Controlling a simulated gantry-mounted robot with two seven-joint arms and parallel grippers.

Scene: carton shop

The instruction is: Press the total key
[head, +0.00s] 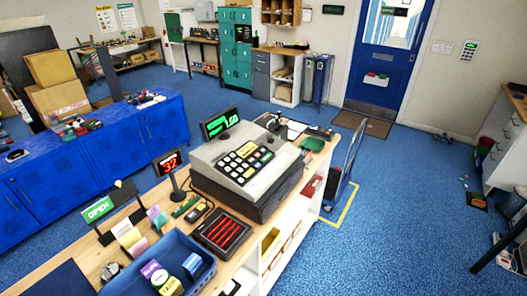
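A grey cash register (213,155) stands on the wooden counter, its sloped keypad (245,162) facing up and toward the right front. Most keys are white, with a few coloured ones among them. The labels are too small to read, so I cannot tell which is the total key. A display with green digits (219,122) rises at the register's back left. The dark drawer base (285,193) below looks shut. Neither of my grippers shows in the head view, and nothing is seen touching the keys.
A red number display (170,163) stands left of the register. A black tray with red strips (222,232), a blue bin (203,278) and an open sign (98,209) crowd the counter's front left. A green tray (312,144) lies behind right. The space above the keypad looks clear.

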